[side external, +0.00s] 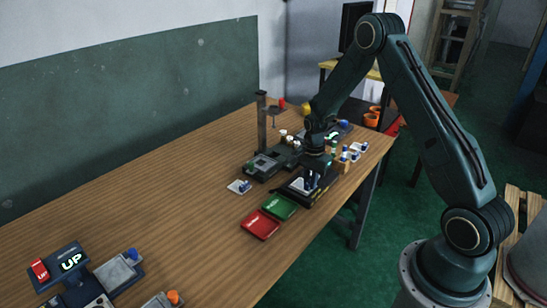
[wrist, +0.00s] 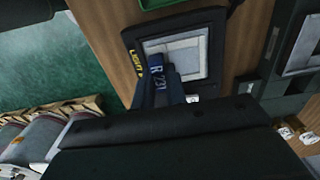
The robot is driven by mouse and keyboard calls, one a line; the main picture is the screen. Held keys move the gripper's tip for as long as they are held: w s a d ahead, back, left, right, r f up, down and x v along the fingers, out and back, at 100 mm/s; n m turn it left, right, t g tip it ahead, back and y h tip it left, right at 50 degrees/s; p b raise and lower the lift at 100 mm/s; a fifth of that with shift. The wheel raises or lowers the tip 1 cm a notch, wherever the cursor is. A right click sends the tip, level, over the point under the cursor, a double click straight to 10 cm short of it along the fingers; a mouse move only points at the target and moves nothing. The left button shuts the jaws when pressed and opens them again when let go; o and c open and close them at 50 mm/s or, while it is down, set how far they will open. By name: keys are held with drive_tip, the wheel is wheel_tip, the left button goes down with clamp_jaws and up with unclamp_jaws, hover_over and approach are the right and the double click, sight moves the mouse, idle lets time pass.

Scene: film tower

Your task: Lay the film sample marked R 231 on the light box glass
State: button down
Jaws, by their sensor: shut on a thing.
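In the side view my gripper (side external: 313,172) is low at the light box (side external: 312,197). I cannot tell whether the sample touches the glass.
Green (side external: 279,207) and red (side external: 260,224) trays lie in front of the light box. A grey device with a post (side external: 262,125) stands behind it, with small bottles to the right. Another sample (side external: 240,186) lies left. The table's left middle is clear.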

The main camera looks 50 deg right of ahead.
idle(0.3)
drive_tip(key=c, duration=0.8)
unclamp_jaws()
drive_tip(key=shift+r, duration=0.1)
drive_tip(key=shift+r, duration=3.4)
